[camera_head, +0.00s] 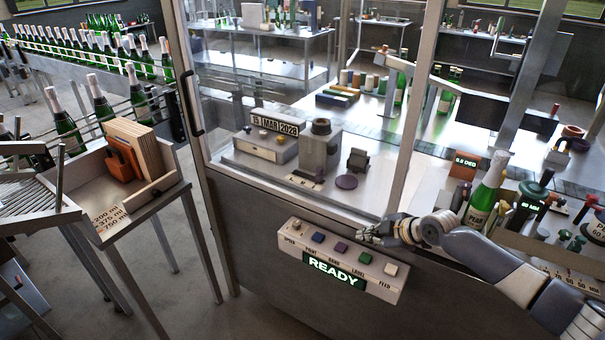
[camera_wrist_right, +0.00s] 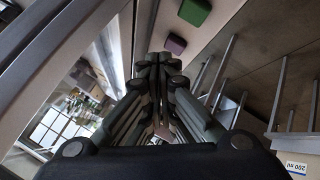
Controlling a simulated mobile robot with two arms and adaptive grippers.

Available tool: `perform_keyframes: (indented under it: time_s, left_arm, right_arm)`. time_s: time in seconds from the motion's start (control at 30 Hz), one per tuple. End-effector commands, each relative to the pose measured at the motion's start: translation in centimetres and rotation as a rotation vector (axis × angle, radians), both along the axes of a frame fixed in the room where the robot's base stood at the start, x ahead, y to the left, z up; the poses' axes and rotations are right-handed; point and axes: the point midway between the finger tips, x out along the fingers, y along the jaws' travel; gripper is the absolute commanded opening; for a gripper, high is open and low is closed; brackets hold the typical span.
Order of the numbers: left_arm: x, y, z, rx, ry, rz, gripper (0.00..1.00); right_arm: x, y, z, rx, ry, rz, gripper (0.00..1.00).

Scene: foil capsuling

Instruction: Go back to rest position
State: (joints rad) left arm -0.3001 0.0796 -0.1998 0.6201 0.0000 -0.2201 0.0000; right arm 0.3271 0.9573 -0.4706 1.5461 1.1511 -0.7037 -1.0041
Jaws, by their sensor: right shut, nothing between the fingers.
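My right gripper (camera_head: 377,233) is at the right part of the button panel, close to its top edge, with its arm coming in from the right. In the right wrist view the fingers (camera_wrist_right: 158,85) are together, with nothing between them. The button panel (camera_head: 290,262) shows a green READY display (camera_head: 335,270) and several coloured buttons. The green button (camera_wrist_right: 194,11) and the purple button (camera_wrist_right: 175,44) also show in the right wrist view, beyond the fingers. I cannot tell whether the gripper touches the panel. My left gripper is out of view.
A glass-walled machine cabinet (camera_head: 300,200) stands behind the panel. A green bottle (camera_head: 484,188) and several tools stand on the counter at the right. A wooden tray stand (camera_head: 160,190) is at the left, near a conveyor with several bottles. The floor between stand and cabinet is clear.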

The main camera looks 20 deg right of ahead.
Motion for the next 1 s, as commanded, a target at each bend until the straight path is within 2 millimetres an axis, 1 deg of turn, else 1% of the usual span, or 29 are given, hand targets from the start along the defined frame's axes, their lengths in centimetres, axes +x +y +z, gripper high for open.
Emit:
perform_keyframes:
  time_s: [0.07, 0.17, 0.27, 0.3, 0.37, 0.4, 0.47, 0.5, 0.6, 0.7, 0.77, 0.8, 1.0]
  left_arm:
    - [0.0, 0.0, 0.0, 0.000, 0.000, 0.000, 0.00]
    - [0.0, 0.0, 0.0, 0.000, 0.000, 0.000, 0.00]
    - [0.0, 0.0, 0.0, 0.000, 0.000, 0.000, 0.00]
    - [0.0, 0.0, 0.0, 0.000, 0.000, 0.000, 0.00]
    - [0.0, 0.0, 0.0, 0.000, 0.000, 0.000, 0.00]
    - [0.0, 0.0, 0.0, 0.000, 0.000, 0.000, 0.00]
    - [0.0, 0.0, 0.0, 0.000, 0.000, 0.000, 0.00]
    - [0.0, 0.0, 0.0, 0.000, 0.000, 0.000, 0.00]
    - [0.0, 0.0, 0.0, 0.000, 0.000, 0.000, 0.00]
    - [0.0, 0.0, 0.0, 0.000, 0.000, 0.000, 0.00]
    - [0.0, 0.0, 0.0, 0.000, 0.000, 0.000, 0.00]
    - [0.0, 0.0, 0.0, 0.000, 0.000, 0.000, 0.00]
    - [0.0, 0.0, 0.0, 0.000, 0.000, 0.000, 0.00]
  right_arm:
    - [-0.1, 0.2, -0.1, 0.002, 0.002, 0.001, 0.00]
    - [-1.0, 1.8, -1.2, 0.012, 0.027, 0.014, 0.00]
    - [-3.4, 5.5, -3.4, 0.041, 0.087, 0.032, 0.00]
    - [-4.9, 7.5, -4.5, 0.056, 0.120, 0.040, 0.00]
    - [-7.6, 10.8, -6.1, 0.080, 0.177, 0.041, 0.00]
    - [-9.7, 13.0, -7.0, 0.098, 0.216, 0.031, 0.00]
    - [-13.0, 16.0, -8.0, 0.123, 0.275, -0.001, 0.00]
    - [-15.1, 17.5, -8.4, 0.139, 0.309, -0.036, 0.00]
    - [-19.5, 19.7, -8.4, 0.174, 0.380, -0.158, 0.00]
    - [-22.8, 20.2, -8.0, 0.197, 0.428, -0.291, 0.00]
    - [-24.3, 20.1, -7.7, 0.208, 0.449, -0.369, 0.00]
    - [-25.2, 19.9, -7.5, 0.214, 0.461, -0.417, 0.00]
    - [-29.3, 18.5, -6.3, 0.239, 0.511, -0.647, 0.00]
